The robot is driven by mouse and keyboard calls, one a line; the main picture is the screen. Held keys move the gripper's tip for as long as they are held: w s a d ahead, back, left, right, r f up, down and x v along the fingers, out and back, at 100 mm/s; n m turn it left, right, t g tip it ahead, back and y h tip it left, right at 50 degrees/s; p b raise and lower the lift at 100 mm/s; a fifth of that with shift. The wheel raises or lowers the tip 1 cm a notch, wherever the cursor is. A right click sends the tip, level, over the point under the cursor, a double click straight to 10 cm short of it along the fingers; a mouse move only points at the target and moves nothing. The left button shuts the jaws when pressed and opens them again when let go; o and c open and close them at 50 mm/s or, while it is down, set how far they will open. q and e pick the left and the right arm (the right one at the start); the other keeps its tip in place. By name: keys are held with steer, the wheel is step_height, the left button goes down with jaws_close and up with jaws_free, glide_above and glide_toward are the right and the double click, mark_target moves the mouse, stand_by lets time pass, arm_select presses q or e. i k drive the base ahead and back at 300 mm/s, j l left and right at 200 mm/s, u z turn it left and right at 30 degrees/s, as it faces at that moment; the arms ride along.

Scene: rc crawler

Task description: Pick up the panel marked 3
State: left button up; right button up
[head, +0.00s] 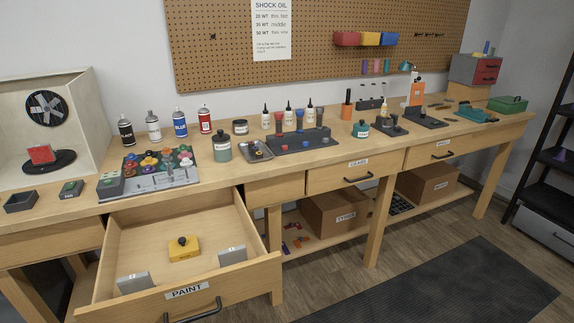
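The drawer labelled PAINT (187,292) stands pulled open at the front left of the bench. Inside it a grey panel-like piece (133,283) stands at the front left and a second grey piece (232,256) at the front right. A yellow block (184,254) with a black knob lies between and behind them. Small marks show on the grey pieces, but they are too small to read, so I cannot tell which thing is marked 3. A red panel (40,154) leans on a black turntable in the spray booth. Neither of my grippers is in view.
A rack of coloured knobs (153,168) stands on the bench (300,166) behind the drawer. Spray cans (180,123), bottles and a metal tray (257,152) stand further back. The drawer's middle floor is mostly clear. A dark mat (440,285) lies on the floor at right.

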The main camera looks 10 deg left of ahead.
mark_target(41, 155)
steer(key=u, duration=1.7)
